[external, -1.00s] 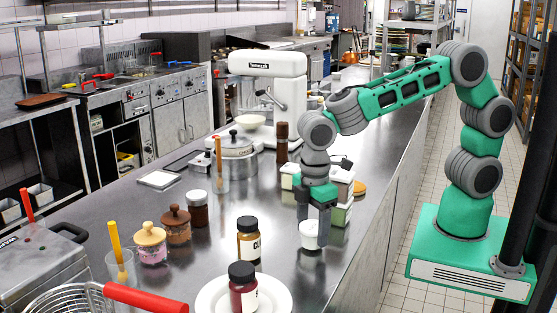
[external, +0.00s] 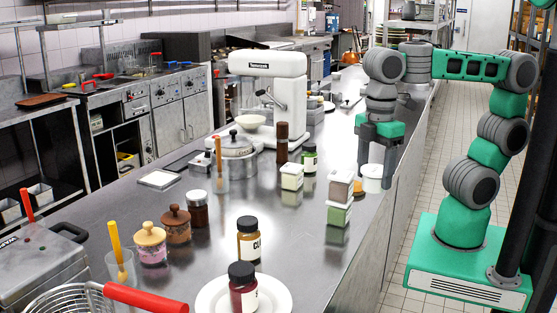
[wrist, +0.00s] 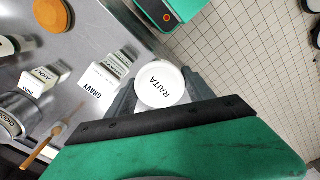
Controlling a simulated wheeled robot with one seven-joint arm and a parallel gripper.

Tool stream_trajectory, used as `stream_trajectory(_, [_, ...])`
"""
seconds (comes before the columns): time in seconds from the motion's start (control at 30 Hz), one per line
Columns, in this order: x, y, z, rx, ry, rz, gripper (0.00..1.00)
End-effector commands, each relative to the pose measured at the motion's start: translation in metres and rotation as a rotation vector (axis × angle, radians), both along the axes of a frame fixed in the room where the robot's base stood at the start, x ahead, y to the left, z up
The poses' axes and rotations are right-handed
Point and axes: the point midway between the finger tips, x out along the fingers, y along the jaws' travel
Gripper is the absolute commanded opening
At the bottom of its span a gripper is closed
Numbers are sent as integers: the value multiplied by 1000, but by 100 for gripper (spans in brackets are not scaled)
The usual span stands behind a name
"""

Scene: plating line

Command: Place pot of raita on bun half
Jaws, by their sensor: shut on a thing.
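The pot of raita (external: 372,180) is a white tub with a round lid marked RAITA. My gripper (external: 375,179) is shut on it, one finger on each side. In the wrist view the raita lid (wrist: 158,88) faces the camera between the fingers. The pot appears raised near the right edge of the counter. The bun half shows more fully at the upper left of the wrist view (wrist: 52,15), apart from the pot.
A plate (external: 279,293) and a jar (external: 248,240) are in front. Bare counter lies in front of the stack.

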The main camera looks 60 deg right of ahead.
Motion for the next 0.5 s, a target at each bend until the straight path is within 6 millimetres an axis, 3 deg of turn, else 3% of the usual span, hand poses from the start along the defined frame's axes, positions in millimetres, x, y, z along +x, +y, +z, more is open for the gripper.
stream_trajectory(0.17, [1,0,35,2,-2,0,10])
stream_trajectory(0.5, [51,-52,33,0,0,-388,10])
